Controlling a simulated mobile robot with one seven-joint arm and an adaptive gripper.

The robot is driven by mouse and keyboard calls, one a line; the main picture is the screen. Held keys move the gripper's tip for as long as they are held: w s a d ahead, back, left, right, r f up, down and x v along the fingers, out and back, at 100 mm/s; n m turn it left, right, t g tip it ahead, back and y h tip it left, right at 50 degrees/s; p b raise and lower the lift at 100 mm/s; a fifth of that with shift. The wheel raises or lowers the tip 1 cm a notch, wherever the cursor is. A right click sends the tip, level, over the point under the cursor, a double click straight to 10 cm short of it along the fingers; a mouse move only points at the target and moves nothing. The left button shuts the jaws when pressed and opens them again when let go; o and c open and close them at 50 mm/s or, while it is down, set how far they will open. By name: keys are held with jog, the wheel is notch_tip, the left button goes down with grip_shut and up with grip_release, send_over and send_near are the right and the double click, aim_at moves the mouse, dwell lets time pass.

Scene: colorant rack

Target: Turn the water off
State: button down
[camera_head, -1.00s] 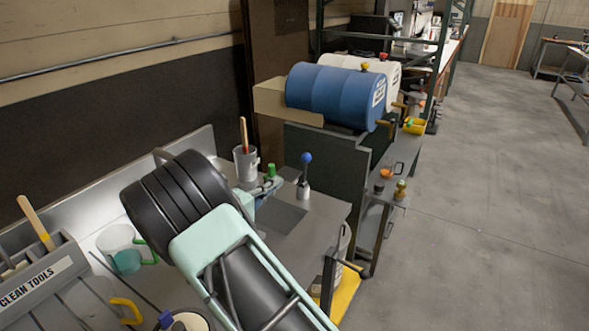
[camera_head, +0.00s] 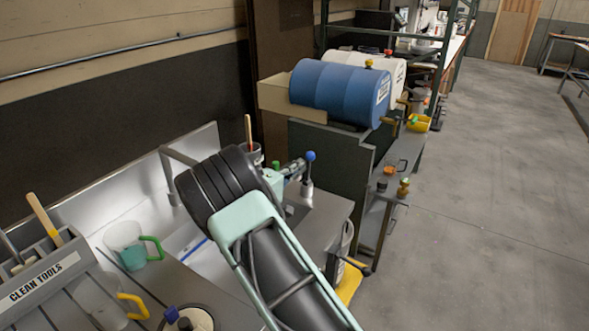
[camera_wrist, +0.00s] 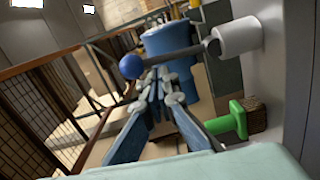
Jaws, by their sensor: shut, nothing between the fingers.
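The lever with a blue ball knob (camera_head: 310,156) stands upright on a metal base (camera_head: 307,188) on the counter by the sink (camera_head: 178,240). In the wrist view the blue ball (camera_wrist: 131,66) is at the end of a thin rod that runs to a pale cylinder (camera_wrist: 240,37). My gripper (camera_head: 294,169) is shut and empty, just left of the lever. In the wrist view its fingertips (camera_wrist: 162,76) are close to the ball and rod; I cannot tell whether they touch. A grey spout (camera_head: 170,168) rises at the back of the sink. Flowing water cannot be made out.
A green-handled brush (camera_wrist: 232,121) is close to the right finger. A measuring cup (camera_head: 128,245) and the Clean Tools box (camera_head: 45,275) are at left. A blue drum (camera_head: 340,92) lies beyond the counter.

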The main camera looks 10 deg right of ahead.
jog(key=shift+s+d+f+m+b, duration=0.1)
jog(key=shift+s+d+m+b, duration=0.35)
jog(key=shift+b, duration=1.25)
jog(key=d+m+b, duration=0.1)
jog(key=m+b, duration=0.1)
jog(key=b, duration=0.5)
jog(key=s+d+m+b, duration=0.1)
jog(key=m+b, duration=0.1)
jog(key=b, duration=0.5)
jog(key=s+d+f+m+b, duration=0.1)
jog(key=m+b, duration=0.2)
jog(key=b, duration=0.4)
jog(key=shift+s+d+f, duration=0.1)
jog(key=shift+s+d, duration=0.1)
jog(key=shift+s+d+b, duration=0.15)
jog(key=shift+d+b, duration=0.05)
jog(key=shift+b, duration=0.55)
